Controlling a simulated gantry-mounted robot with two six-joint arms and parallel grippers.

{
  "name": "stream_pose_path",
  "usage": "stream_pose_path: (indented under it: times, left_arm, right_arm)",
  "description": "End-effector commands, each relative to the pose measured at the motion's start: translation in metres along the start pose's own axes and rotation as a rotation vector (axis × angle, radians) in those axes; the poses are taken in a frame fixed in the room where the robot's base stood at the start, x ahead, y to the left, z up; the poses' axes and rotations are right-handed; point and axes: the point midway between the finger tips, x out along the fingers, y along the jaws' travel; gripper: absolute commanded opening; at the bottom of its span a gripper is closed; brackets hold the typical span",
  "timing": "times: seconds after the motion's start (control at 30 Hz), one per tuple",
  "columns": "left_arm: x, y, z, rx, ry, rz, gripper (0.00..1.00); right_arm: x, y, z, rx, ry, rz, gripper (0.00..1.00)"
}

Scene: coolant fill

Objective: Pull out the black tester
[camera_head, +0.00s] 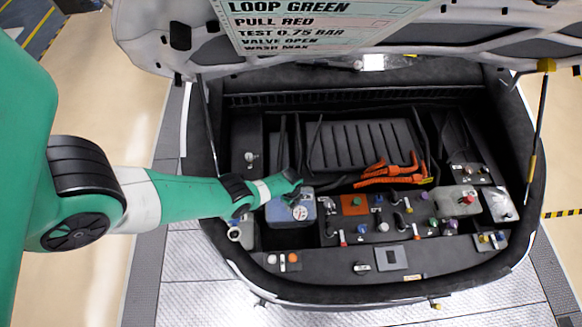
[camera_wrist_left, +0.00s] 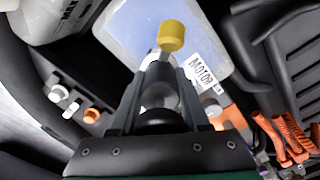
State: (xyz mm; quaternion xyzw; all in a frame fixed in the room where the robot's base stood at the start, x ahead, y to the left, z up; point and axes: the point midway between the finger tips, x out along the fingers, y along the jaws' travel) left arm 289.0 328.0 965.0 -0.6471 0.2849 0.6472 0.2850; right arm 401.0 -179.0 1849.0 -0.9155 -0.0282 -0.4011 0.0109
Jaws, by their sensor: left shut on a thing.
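My left gripper (camera_head: 290,181) reaches in from the left, over the bluish-white tank (camera_head: 279,211). In the left wrist view my left gripper (camera_wrist_left: 167,64) is shut on a part with a black rounded end, which seems to be the black tester (camera_wrist_left: 165,118). The fingers hide most of it. A yellow cylinder (camera_wrist_left: 171,35) shows just beyond the fingertips, over the tank (camera_wrist_left: 135,30) with its MOTOR label (camera_wrist_left: 201,71). I cannot tell whether the tester is still seated in the tank. My right gripper is not in view.
Orange cables (camera_head: 392,173) lie right of the tank. A panel of small coloured knobs and valves (camera_head: 382,226) is to its right. A pale tank (camera_head: 457,201) stands farther right. The raised hood (camera_head: 150,35) carries a text board (camera_head: 310,22). The bay rim (camera_head: 330,292) surrounds everything.

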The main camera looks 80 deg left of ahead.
Motion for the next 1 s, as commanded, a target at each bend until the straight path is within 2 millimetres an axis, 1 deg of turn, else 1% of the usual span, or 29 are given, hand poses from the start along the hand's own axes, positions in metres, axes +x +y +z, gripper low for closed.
stream_pose_path:
  times: [0.03, 0.07, 0.27, 0.3, 0.47, 0.57, 0.7, 0.77, 1.0]
  left_arm:
    - [-0.0001, -0.0001, -0.0001, 0.000, 0.000, 0.000, 0.04]
    - [-0.0001, -0.0001, -0.0002, 0.000, 0.000, 0.000, 0.00]
    - [-0.0001, -0.0001, -0.0002, 0.000, 0.000, 0.000, 0.00]
    - [-0.0001, -0.0001, -0.0002, 0.000, 0.000, 0.000, 0.40]
    - [-0.0001, -0.0001, -0.0003, 0.001, 0.000, 0.000, 0.11]
    - [-0.0005, -0.0006, -0.0005, -0.027, 0.001, -0.001, 0.10]
    - [-0.0005, -0.0008, -0.0005, -0.208, 0.001, -0.001, 0.10]
    - [-0.0005, -0.0008, -0.0005, -0.263, 0.001, -0.001, 0.10]
    - [-0.0005, -0.0008, -0.0005, -0.282, 0.001, -0.001, 0.10]
  right_arm:
    - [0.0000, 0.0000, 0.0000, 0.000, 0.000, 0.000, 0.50]
    - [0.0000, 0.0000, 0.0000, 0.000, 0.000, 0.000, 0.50]
    - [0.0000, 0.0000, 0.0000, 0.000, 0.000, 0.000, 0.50]
    - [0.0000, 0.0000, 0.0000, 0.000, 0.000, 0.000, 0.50]
    - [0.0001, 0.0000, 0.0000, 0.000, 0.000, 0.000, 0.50]
    - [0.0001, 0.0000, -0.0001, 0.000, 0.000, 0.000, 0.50]
    - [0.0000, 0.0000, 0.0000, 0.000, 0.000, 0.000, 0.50]
    - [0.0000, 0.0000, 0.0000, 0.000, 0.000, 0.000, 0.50]
    - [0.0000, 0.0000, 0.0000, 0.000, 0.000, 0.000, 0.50]
